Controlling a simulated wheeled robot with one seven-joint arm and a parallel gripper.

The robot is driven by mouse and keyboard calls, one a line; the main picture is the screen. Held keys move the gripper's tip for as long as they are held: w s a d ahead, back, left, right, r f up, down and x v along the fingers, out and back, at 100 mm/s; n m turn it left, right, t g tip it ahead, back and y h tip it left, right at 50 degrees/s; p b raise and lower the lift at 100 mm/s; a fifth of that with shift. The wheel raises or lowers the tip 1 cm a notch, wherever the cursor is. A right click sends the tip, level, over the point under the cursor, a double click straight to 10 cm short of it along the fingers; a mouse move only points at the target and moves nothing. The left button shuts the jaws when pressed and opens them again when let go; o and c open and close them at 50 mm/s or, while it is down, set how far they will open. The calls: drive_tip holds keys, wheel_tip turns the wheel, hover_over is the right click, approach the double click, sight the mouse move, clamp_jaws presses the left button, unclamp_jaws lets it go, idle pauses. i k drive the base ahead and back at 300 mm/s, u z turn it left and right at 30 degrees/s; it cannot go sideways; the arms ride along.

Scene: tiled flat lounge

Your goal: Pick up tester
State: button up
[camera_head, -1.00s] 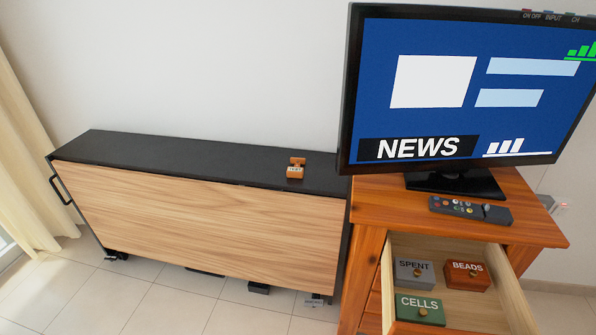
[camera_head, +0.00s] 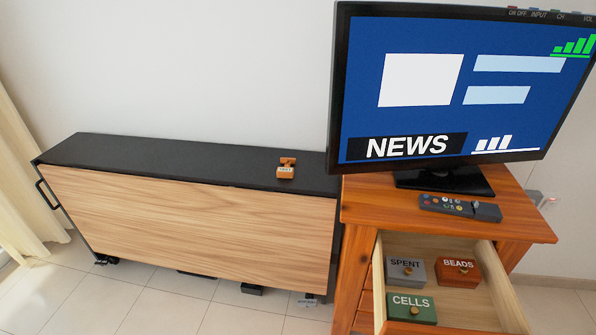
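A small orange-brown block-shaped object (camera_head: 286,169) with a pale label sits on the black top of the folded table, near its right end. Its label is too small to read surely, but it may be the tester. My gripper is not in view.
The folded table (camera_head: 190,225) has a wood front panel. A wooden cabinet (camera_head: 520,222) bears a TV (camera_head: 440,90) and a remote (camera_head: 459,207). Its open drawer (camera_head: 497,290) holds boxes marked SPENT (camera_head: 405,270), BEADS (camera_head: 457,272) and CELLS (camera_head: 411,307). Tiled floor is clear at lower left.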

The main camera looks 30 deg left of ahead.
sight(286, 173)
drive_tip(key=z, duration=2.5)
drive_tip(key=k, duration=2.7)
drive_tip(key=u, duration=1.95)
